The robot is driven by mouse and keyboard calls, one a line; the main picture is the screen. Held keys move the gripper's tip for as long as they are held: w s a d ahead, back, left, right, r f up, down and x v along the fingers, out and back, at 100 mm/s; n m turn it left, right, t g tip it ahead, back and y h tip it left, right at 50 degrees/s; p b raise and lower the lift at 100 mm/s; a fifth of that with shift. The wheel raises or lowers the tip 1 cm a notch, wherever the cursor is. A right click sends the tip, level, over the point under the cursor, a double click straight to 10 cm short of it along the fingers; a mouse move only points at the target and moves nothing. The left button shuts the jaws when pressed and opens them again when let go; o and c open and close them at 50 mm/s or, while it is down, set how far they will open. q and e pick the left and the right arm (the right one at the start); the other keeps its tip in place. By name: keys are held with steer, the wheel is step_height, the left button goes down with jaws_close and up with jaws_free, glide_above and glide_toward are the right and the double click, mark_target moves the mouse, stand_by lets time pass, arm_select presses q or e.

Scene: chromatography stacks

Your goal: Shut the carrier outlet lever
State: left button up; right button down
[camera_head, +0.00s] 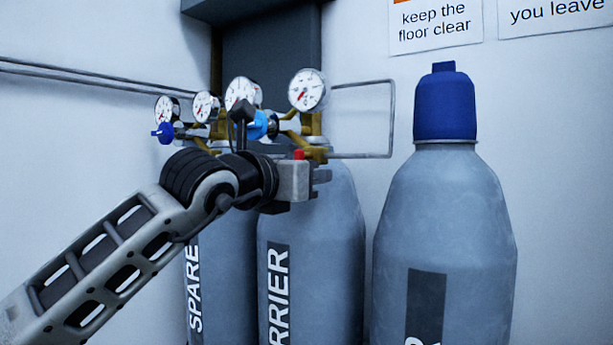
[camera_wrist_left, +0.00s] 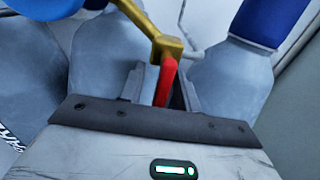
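The carrier outlet lever is red. Its top (camera_head: 299,154) shows just above my left gripper in the head view, below the brass fittings of the carrier bottle (camera_head: 310,245). In the left wrist view the red lever (camera_wrist_left: 167,82) hangs from a brass fitting (camera_wrist_left: 168,47), tilted a little, with its lower end between the two fingers. My left gripper (camera_head: 322,182) is at the lever, one finger on each side. The fingers are close to it, but I cannot tell whether they press on it. My right gripper is not in view.
Gauges (camera_head: 307,90), a light blue regulator knob (camera_head: 262,125) and a dark blue knob (camera_head: 164,132) crowd just above my left arm. The spare bottle (camera_head: 222,275) stands left, a blue-capped bottle (camera_head: 445,220) right. Thin pipes (camera_head: 391,115) run along the wall.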

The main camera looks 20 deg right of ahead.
arm_select(q)
steer(key=b+v, duration=0.4)
steer(key=v, duration=1.2)
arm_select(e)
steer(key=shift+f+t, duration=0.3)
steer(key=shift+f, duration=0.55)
arm_select(q)
steer(key=shift+f, duration=0.2)
